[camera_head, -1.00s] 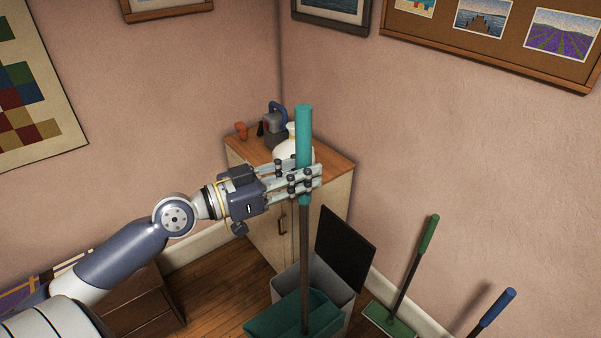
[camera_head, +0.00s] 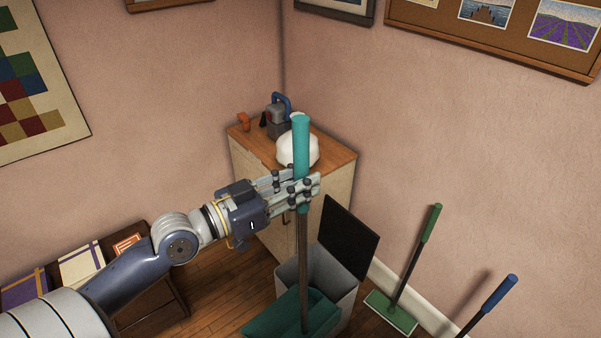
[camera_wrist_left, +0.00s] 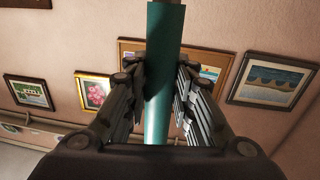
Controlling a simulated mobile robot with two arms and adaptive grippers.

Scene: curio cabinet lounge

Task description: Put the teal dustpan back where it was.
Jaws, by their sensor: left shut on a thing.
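The teal dustpan (camera_head: 290,318) hangs upright from my left gripper (camera_head: 298,190), its long dark shaft running down to the teal pan at the bottom of the head view. The gripper is shut on its teal handle grip, with the handle's top standing above the fingers. In the left wrist view the teal handle (camera_wrist_left: 163,60) passes between the two fingers (camera_wrist_left: 160,95). The pan is in front of an open grey bin and hides part of it. Whether the pan touches the floor cannot be told. My right gripper is not in view.
The grey bin (camera_head: 338,278) has a raised black lid (camera_head: 348,240). A wooden cabinet (camera_head: 335,158) in the corner bears a white vase (camera_head: 285,150) and small items. A green-handled broom (camera_head: 413,255) and a blue-handled tool (camera_head: 490,303) lean on the right wall. A low shelf with books (camera_head: 82,265) is left.

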